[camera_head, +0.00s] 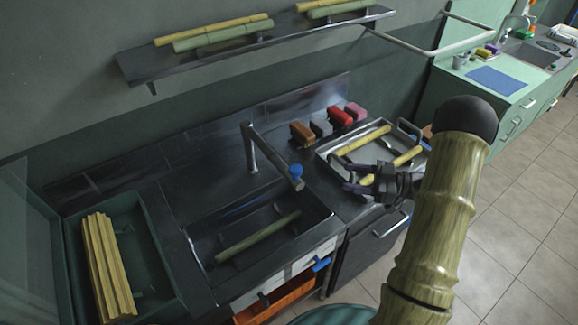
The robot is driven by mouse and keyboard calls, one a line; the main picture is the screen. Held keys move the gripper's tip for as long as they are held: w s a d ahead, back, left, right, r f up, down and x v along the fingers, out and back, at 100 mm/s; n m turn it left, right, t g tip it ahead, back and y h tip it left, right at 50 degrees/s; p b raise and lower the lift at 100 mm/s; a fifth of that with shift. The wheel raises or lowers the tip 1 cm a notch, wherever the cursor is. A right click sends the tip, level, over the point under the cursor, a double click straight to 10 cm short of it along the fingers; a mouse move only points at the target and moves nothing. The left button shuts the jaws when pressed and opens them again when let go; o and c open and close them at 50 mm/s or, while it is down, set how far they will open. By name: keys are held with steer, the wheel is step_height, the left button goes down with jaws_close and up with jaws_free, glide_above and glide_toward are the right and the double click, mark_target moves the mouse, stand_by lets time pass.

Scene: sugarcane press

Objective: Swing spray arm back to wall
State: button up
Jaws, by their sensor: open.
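The spray arm (271,162) is a grey bent pipe on an upright post behind the dark sink (205,243). It points out over the sink's right side, away from the wall (70,130), with a blue piece and a pale nozzle at its free end. My gripper (347,176) is at the front of the metal tray, to the right of the spray arm's end. Its two dark fingers point left and are apart, with nothing seen between them. A clear gap separates them from the nozzle. My arm hides part of the tray's right side.
A green cane piece (257,237) lies in the sink. The metal tray (331,150) holds yellow cane pieces. Several coloured blocks (340,116) stand behind it. A green bin (152,240) with yellow canes is at left. A shelf (240,49) with canes is above.

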mark_target(289, 179)
steer(key=shift+a, duration=0.15)
steer(key=p+x, duration=0.5)
steer(key=x, duration=1.2)
steer(key=shift+w+a+f, duration=0.1)
steer(key=shift+a, duration=0.05)
jaws_close()
